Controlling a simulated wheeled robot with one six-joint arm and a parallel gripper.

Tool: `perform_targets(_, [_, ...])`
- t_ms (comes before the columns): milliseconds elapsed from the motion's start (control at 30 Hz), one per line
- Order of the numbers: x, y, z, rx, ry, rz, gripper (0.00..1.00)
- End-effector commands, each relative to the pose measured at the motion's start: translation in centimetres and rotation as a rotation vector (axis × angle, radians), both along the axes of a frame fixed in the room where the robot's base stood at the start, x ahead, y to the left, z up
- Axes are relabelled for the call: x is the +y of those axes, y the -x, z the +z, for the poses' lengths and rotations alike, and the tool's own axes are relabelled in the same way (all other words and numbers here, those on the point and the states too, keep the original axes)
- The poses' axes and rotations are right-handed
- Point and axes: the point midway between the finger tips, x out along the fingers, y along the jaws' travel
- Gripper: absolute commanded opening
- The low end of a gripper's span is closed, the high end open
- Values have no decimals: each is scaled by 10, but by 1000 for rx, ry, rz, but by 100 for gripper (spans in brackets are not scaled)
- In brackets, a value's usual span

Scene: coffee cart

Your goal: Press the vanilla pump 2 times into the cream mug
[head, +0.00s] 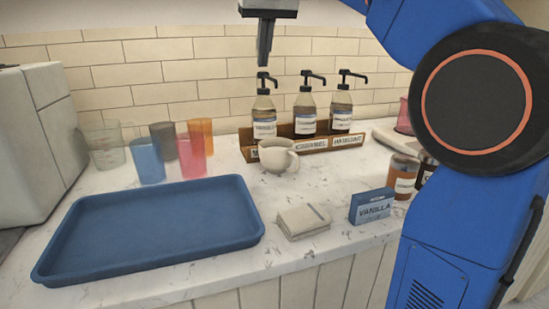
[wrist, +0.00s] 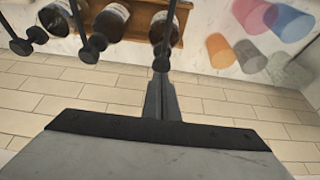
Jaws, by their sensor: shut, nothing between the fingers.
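Three pump bottles stand in a wooden rack (head: 318,146) at the back wall. The left pump bottle (head: 264,112) is above a rack label mostly hidden by the mug; the other labels read CARAMEL and HAZELNUT. The left bottle also shows in the wrist view (wrist: 163,28), its black pump head (wrist: 161,64) at my fingertips. The cream mug (head: 279,157) stands on the counter just in front of the left bottle. My gripper (head: 264,62) is shut and empty, pointing down just above that pump head. In the wrist view my fingertips (wrist: 161,77) overlap it; I cannot tell whether they touch.
A blue tray (head: 150,276) fills the front left. Several coloured cups, including a blue one (head: 146,161), stand behind it. Napkins (head: 303,221), a blue VANILLA box (head: 371,206) and a jar (head: 403,178) sit to the right. A grey machine (head: 38,125) is at the left.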

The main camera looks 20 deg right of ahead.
Motion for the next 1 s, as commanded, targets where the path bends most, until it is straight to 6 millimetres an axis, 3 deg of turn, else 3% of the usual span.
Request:
perform_targets(533, [0,0,-1,0,0,0,0])
perform_targets(1000, [0,0,-13,0,0,0,0])
